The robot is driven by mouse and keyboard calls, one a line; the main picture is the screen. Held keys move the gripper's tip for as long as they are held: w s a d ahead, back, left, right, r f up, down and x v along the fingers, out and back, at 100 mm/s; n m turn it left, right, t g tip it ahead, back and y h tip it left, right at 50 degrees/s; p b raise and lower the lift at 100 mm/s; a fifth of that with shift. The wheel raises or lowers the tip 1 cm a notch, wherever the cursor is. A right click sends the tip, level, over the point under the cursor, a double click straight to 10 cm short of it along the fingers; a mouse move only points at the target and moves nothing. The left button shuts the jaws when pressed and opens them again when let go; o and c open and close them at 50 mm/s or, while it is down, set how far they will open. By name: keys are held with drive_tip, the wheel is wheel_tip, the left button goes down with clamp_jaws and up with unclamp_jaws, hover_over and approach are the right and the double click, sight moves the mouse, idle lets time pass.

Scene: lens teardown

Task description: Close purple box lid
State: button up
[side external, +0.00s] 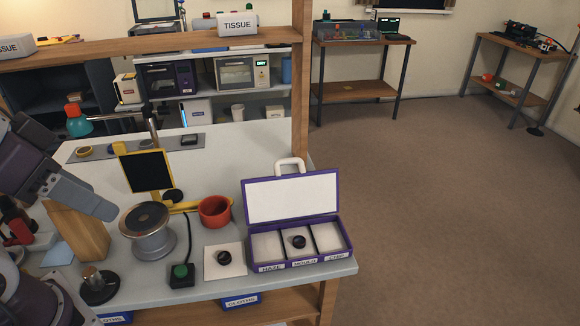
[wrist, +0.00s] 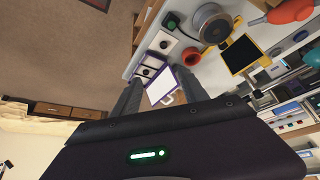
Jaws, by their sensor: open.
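The purple box (side external: 298,262) stands at the right front of the grey bench. Its lid (side external: 291,199) is open, tilted up at the back, with a white inner face and a white handle (side external: 290,165) behind it. The box has three labelled compartments; a small dark round part (side external: 298,241) lies in the middle one, and the outer two look empty. In the wrist view the lid (wrist: 160,88) shows between the fingers of my gripper (wrist: 158,76). My gripper is open and empty, well away from the box. In the side view my arm is at the left edge.
Left of the box are a white pad (side external: 236,268) with a dark ring, a red-orange pot (side external: 215,211), a green button (side external: 180,271), a metal spool (side external: 150,240) and a yellow-framed black panel (side external: 146,171). A wooden post (side external: 301,80) rises behind. The bench's right edge is close to the box.

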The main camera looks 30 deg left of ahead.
drive_tip(key=shift+w+r, duration=0.2)
drive_tip(key=c, duration=0.3)
drive_tip(key=w+r+n, duration=0.1)
drive_tip(key=w, duration=0.1)
drive_tip(key=w+r, duration=0.2)
drive_tip(key=w, duration=0.1)
drive_tip(key=w+r+n+g+h, duration=0.1)
drive_tip(key=w, duration=0.1)
drive_tip(key=shift+w+a+r+n, duration=0.15)
drive_tip(key=shift+a+r+n, duration=0.15)
drive_tip(key=shift+r, duration=0.1)
clamp_jaws()
drive_tip(key=w+a+r+n+g+h, duration=0.1)
drive_tip(key=w+a+n, duration=0.2)
drive_tip(key=w, duration=0.7)
drive_tip(key=w+a+n+g, duration=0.1)
drive_tip(key=w+a+n, duration=0.1)
drive_tip(key=w, duration=0.7)
drive_tip(key=w+a+f+n+y, duration=0.1)
drive_tip(key=w+a+f+n, duration=0.1)
drive_tip(key=w+f, duration=0.6)
drive_tip(key=w+d+f+g, duration=0.1)
drive_tip(key=w+d+f, duration=0.1)
drive_tip(key=f, duration=0.7)
drive_tip(key=w+d+f+g+y, duration=0.1)
drive_tip(key=d+f, duration=0.3)
drive_tip(key=f, duration=0.6)
drive_tip(key=shift+w+m, duration=0.3)
drive_tip(key=shift+w, duration=0.5)
